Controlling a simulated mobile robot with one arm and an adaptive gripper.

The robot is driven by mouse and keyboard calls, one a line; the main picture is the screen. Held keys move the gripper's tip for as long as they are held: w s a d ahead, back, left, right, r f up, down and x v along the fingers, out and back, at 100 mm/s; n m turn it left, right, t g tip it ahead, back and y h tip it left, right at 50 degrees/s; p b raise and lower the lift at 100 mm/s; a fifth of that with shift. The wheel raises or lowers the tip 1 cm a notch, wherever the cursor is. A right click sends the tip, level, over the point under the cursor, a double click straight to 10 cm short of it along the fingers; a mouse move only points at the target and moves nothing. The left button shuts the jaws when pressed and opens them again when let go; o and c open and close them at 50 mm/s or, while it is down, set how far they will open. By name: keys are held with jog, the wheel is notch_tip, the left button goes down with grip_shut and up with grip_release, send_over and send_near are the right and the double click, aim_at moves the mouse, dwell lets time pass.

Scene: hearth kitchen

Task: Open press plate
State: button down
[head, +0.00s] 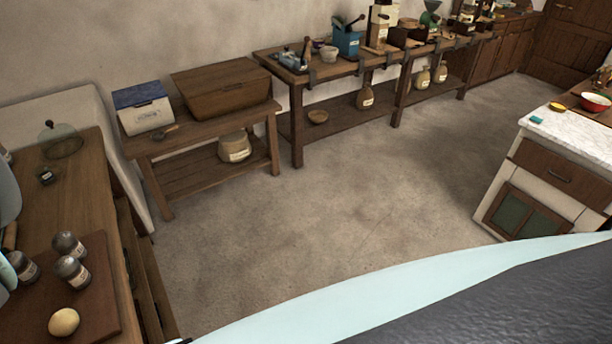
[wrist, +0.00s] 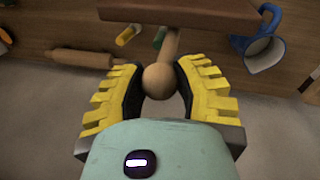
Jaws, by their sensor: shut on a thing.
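My gripper (wrist: 160,90) shows in the wrist view, its two yellow ribbed fingers closed around a round wooden knob (wrist: 158,81). The knob ends a short wooden handle (wrist: 171,46). The handle runs up to a reddish-brown wooden slab (wrist: 185,12) at the top edge, which looks like the press plate. Only part of this slab shows, so I cannot tell whether it is raised or flat. Neither my gripper nor the press can be made out in the head view.
In the wrist view, a rolling pin (wrist: 82,58) lies left on the wooden counter and a blue jug (wrist: 262,45) is at right. In the head view, a counter with jars (head: 72,270) is at left, workbenches (head: 210,120) line the wall, and the middle floor is clear.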

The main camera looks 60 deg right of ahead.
jog(key=shift+a, duration=0.1)
jog(key=c, duration=0.6)
grip_release()
jog(key=shift+r, duration=0.1)
